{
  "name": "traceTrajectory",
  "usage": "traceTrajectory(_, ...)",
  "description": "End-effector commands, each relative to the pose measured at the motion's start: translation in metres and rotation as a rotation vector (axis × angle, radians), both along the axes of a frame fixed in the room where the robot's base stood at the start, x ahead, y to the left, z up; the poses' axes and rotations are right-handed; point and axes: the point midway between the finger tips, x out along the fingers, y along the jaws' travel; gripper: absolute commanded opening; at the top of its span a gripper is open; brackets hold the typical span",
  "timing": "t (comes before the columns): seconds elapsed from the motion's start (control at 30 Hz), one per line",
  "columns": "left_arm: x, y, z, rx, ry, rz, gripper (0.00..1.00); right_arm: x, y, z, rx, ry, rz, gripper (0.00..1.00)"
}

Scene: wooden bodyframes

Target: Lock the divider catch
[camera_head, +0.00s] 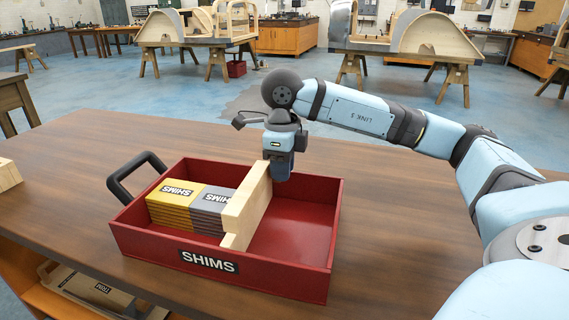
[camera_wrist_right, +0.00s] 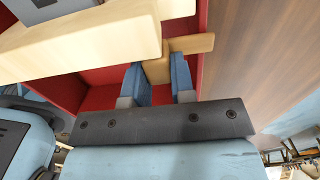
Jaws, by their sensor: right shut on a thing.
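A red tray (camera_head: 225,266) labelled SHIMS stands on the wooden table. A pale wooden divider (camera_head: 247,210) stands upright across it and also shows in the right wrist view (camera_wrist_right: 80,45). My right gripper (camera_head: 280,176) points down at the divider's far end, by the tray's far wall. In the right wrist view the gripper (camera_wrist_right: 160,85) has its blue fingers on either side of a small wooden piece (camera_wrist_right: 157,70), which looks like the divider catch. The catch is hidden behind the gripper in the head view. Whether it is locked cannot be told. My left gripper is out of view.
Yellow shims (camera_head: 174,202) and grey shims (camera_head: 208,209) are stacked left of the divider. The compartment to its right is empty. A black handle (camera_head: 137,174) sticks up at the tray's left end. The table (camera_head: 400,235) right of the tray is clear except for my arm.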

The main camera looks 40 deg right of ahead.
Motion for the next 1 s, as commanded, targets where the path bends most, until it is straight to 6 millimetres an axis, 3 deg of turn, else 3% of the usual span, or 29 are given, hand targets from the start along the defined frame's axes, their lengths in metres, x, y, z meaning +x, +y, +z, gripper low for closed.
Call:
traceTrajectory(0.27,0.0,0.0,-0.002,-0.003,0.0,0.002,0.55,0.0,0.0,0.0,0.001,-0.001,-0.011,0.0)
traceTrajectory(0.3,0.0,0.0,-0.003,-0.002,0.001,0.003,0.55,0.0,0.0,0.0,0.0,-0.001,-0.011,0.32)
traceTrajectory(0.4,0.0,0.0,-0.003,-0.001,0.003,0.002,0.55,0.0,0.0,0.0,0.0,-0.001,-0.011,0.49)
traceTrajectory(0.77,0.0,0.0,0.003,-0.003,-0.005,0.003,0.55,0.001,0.0,0.008,0.0,-0.002,-0.01,0.49)
traceTrajectory(0.93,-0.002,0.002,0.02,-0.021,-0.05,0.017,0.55,0.001,0.0,0.039,0.001,-0.003,-0.009,0.49)
traceTrajectory(1.0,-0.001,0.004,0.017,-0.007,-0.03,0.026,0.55,0.001,0.001,0.056,0.002,-0.005,-0.009,0.49)
